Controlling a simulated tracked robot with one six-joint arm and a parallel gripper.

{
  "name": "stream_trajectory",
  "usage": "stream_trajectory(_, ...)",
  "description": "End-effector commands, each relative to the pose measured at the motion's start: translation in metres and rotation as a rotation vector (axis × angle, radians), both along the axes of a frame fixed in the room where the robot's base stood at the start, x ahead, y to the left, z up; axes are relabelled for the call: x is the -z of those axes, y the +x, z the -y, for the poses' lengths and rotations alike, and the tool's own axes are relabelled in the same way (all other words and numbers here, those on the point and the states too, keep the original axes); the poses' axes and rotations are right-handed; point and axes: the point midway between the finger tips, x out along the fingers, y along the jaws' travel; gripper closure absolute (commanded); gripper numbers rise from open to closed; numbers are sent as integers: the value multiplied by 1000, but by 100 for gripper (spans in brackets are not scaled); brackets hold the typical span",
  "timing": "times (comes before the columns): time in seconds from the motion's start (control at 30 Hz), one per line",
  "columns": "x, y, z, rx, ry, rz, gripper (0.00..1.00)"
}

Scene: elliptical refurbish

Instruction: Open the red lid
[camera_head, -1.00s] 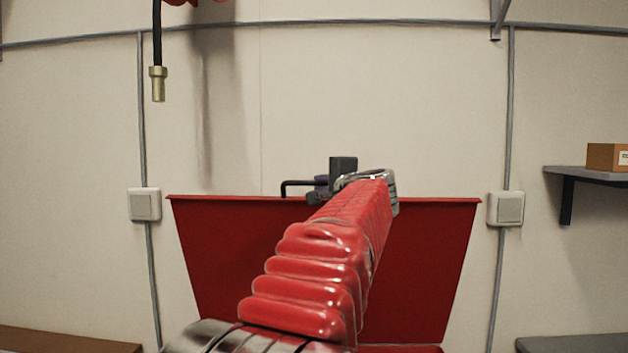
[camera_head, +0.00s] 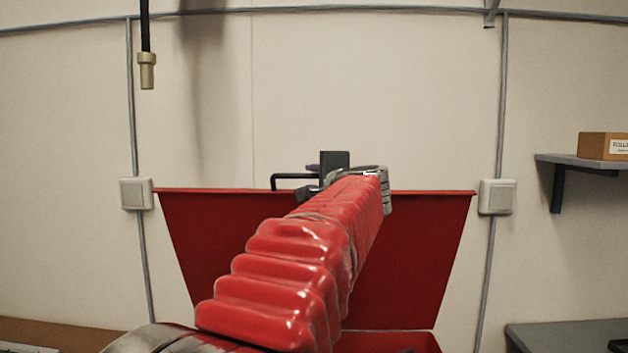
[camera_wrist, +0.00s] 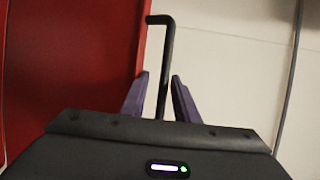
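The red lid (camera_head: 410,245) stands raised, its wide top edge against the pale wall in the head view. It also fills the left of the wrist view (camera_wrist: 70,70). A black bar handle (camera_head: 290,177) sticks out at the lid's top edge. In the wrist view the handle (camera_wrist: 164,65) runs between the two purple fingers of my gripper (camera_wrist: 160,97). Gaps show on both sides of the bar, so the fingers are open around it, not clamped. In the head view my red-sleeved arm hides the lid's middle and most of my gripper.
A hose with a brass end (camera_head: 147,70) hangs at upper left. Wall boxes (camera_head: 136,193) and (camera_head: 496,196) flank the lid. A shelf (camera_head: 580,162) with a cardboard box (camera_head: 604,146) is at right. A grey surface (camera_head: 570,335) lies at lower right.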

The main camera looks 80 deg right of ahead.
Motion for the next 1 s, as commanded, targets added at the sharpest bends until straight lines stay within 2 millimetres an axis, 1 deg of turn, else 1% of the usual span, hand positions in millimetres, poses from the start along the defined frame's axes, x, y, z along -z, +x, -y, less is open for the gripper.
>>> stream_trajectory(0.2,0,-1,-1,0,1,0,71)
stream_trajectory(0.37,-1,-5,-9,2,0,0,71)
stream_trajectory(0.57,-3,-18,-32,5,-2,1,71)
stream_trajectory(1.0,-6,-50,-97,6,-1,0,71)
